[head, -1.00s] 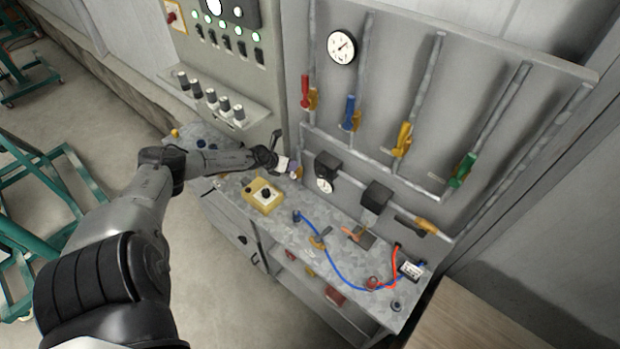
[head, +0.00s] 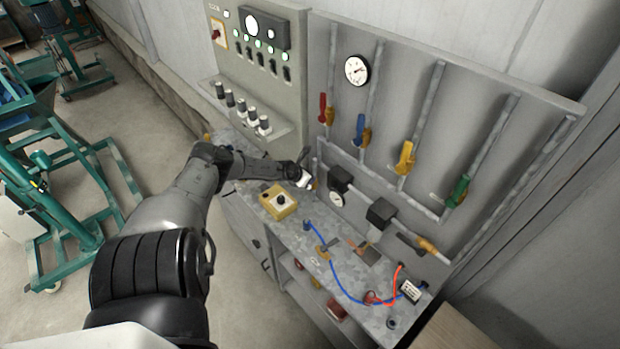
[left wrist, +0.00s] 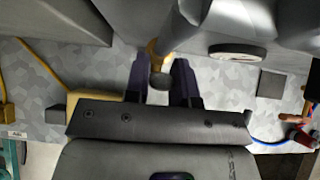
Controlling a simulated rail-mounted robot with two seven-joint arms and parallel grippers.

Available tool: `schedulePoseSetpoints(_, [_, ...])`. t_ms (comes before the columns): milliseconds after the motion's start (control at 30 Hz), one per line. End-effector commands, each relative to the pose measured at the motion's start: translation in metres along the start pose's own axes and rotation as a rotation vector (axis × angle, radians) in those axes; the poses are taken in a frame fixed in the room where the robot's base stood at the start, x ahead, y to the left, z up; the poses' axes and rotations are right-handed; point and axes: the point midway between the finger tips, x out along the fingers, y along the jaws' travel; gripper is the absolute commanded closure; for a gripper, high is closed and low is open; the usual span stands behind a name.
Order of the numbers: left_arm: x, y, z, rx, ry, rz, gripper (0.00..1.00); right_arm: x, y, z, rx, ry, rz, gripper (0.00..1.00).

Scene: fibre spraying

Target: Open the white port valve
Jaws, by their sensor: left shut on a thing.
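My left gripper (head: 308,184) is at the left end of the low pipe along the back of the bench. In the left wrist view its two dark fingers (left wrist: 160,78) stand on either side of a valve with a brass body (left wrist: 156,49) and a dark grey rounded handle end (left wrist: 160,82). The gripper is shut on this handle. The valve hangs on a grey pipe (left wrist: 183,22). I cannot make out a white colour on the handle in the wrist view, and the gripper hides most of the valve in the head view. My right gripper is not in view.
Red (head: 323,108), blue (head: 360,129), yellow (head: 405,157) and green (head: 458,190) valve handles sit on the wall pipes. A yellow box (head: 278,203) stands on the bench below the gripper. A blue hose (head: 335,282) lies to the right. A control panel (head: 232,62) stands behind.

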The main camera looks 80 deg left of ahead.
Motion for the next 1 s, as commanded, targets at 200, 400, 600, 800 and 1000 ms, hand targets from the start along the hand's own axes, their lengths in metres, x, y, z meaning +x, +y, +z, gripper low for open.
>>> schedulePoseSetpoints(200, [0.0, -0.001, 0.001, 0.007, -0.001, -0.001, 0.71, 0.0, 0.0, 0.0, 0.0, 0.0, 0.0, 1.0])
schedulePoseSetpoints(400, [0.0, 0.0, 0.0, 0.005, -0.001, 0.0, 0.51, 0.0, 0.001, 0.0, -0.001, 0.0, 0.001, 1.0])
schedulePoseSetpoints(600, [0.0, 0.0, 0.0, 0.004, 0.0, 0.0, 0.51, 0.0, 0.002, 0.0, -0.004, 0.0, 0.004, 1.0])
schedulePoseSetpoints(800, [-0.009, 0.001, 0.002, 0.007, 0.0, 0.002, 0.51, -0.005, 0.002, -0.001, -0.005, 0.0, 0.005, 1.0])
schedulePoseSetpoints(1000, [-0.035, 0.001, 0.001, 0.009, 0.003, 0.001, 0.51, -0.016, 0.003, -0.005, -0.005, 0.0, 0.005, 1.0])
